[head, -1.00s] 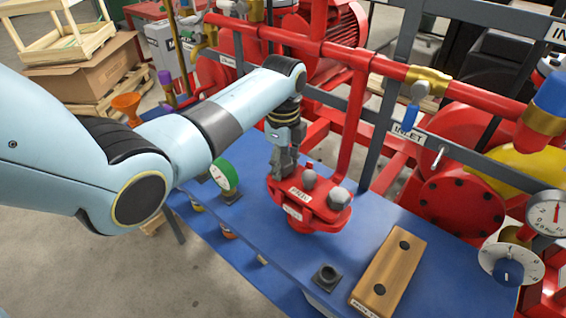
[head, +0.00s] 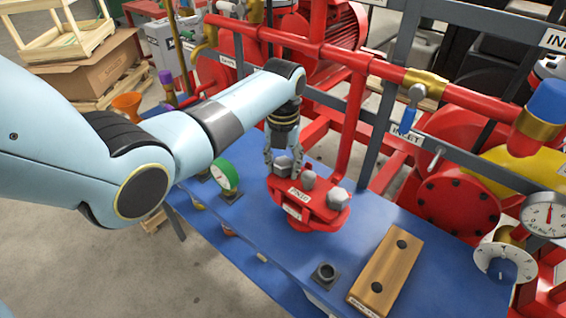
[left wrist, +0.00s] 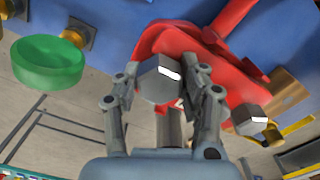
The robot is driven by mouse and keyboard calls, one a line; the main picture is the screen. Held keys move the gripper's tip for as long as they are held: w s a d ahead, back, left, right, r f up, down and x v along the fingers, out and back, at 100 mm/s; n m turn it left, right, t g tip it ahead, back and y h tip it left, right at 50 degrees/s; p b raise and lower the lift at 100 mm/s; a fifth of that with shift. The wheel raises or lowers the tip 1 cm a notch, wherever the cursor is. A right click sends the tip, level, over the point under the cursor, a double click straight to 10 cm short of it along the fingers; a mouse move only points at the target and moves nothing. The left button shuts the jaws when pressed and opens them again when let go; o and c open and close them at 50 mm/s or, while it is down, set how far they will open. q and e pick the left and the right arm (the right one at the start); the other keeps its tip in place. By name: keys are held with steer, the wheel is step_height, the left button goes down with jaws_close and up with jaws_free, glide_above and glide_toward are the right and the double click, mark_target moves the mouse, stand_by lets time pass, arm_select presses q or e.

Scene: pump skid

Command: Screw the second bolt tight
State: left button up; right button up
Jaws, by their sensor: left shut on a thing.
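The red flange (head: 292,213) stands on the blue bench and carries grey hex bolts. My left gripper (head: 283,163) points down at the flange's left end, with its fingers around the bolt at that end (head: 283,168). In the left wrist view, my left gripper (left wrist: 168,80) is shut on this bolt's hex head (left wrist: 158,82), which lies between the fingers. A middle bolt (head: 308,178) and a right-hand bolt (head: 338,197) stand clear of the fingers. The right-hand bolt also shows in the left wrist view (left wrist: 248,119). My right gripper is not in view.
A wooden block with dark holes (head: 386,272) and a small dark socket (head: 325,273) lie at the bench's front right. A red pipe (head: 350,130) rises behind the flange.

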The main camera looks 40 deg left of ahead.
arm_select(q)
steer(key=shift+s, duration=0.15)
steer(key=o, duration=1.3)
steer(key=shift+r, duration=0.3)
step_height(320, 180, up, 11)
steer(key=shift+r, duration=0.15)
